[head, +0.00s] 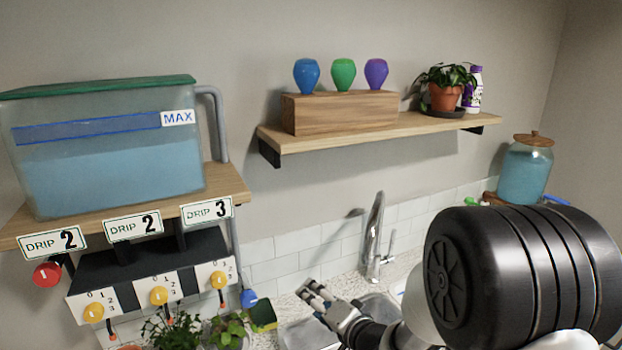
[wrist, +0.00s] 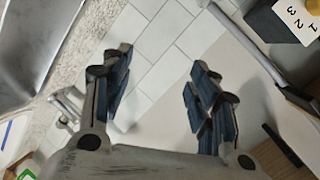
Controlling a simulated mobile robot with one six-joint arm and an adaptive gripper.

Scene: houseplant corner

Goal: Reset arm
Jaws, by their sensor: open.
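My gripper (head: 315,292) is at the bottom centre of the head view, above the counter near the sink. In the wrist view my gripper (wrist: 158,85) shows two dark-padded fingers spread wide apart with nothing between them. White wall tiles and plain wall show behind the gap. My dark arm fills the lower right of the head view and hides part of the counter there.
A metal sink (head: 296,335) and tall faucet (head: 374,240) are close to my gripper. A water tank (head: 110,180) and drip dials (head: 159,296) stand left. A wooden shelf (head: 350,135) holds a potted plant (head: 445,96). A glass jar (head: 525,172) stands right.

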